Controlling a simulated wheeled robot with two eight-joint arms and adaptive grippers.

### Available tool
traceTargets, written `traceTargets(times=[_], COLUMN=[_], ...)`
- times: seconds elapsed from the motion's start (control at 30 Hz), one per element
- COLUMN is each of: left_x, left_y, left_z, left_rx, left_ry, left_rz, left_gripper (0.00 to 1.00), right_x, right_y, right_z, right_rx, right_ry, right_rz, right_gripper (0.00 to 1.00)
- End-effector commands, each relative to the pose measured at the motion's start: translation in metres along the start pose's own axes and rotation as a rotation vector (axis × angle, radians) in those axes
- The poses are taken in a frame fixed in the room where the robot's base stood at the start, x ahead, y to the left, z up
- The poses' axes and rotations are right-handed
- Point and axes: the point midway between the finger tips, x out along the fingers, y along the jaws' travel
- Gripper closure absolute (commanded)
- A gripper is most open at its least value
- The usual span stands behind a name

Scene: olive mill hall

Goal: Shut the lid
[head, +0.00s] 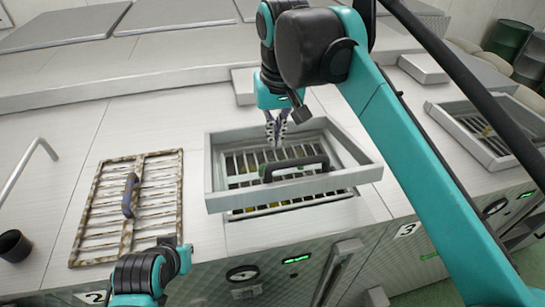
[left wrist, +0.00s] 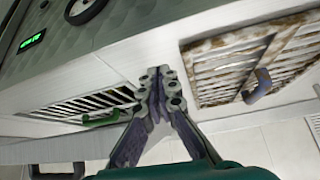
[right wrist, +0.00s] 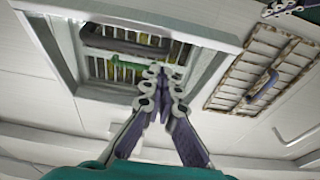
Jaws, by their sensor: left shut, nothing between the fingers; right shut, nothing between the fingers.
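The pale-framed lid (head: 215,172) with a dark handle (head: 297,166) sits over the middle hatch in the head view. Its near edge appears raised off the counter, and bars with green-yellow olives show through it. The frame and dark handle also show at the top of the right wrist view (right wrist: 125,42). My right gripper (head: 277,138) is shut and empty over the far part of the frame, behind the handle; I cannot tell whether it touches. My left gripper (left wrist: 157,82) is shut and empty; in the head view it is low at the left, its fingertips hard to make out.
A rusty barred grate (head: 148,228) with a blue handle (head: 130,196) lies flat left of the lid. Another barred hatch (head: 490,130) is at the right. A dark cup (head: 13,246) stands at the far left. The front panel (head: 260,268) carries dials and green displays.

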Motion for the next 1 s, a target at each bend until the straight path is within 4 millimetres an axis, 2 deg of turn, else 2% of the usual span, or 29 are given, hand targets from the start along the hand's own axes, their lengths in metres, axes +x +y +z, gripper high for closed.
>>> traceTargets(times=[0.17,0.6,0.8,1.0], left_x=[-0.001,-0.007,-0.011,-0.011], left_y=[0.000,0.000,0.000,0.000], left_z=[0.000,-0.005,-0.007,-0.008], left_rx=[0.000,0.000,0.000,0.000], left_ry=[0.000,0.000,0.000,0.000], left_rz=[0.000,0.000,0.000,0.000], left_gripper=[1.00,1.00,1.00,1.00], right_x=[0.016,0.104,0.128,0.135], right_y=[0.000,0.000,0.000,0.000], right_z=[0.000,0.002,0.013,0.017], right_rx=[0.000,0.000,0.000,0.000], right_ry=[-0.001,0.000,0.000,0.000], right_rz=[0.000,0.000,0.000,0.000], right_gripper=[1.00,1.00,1.00,1.00])
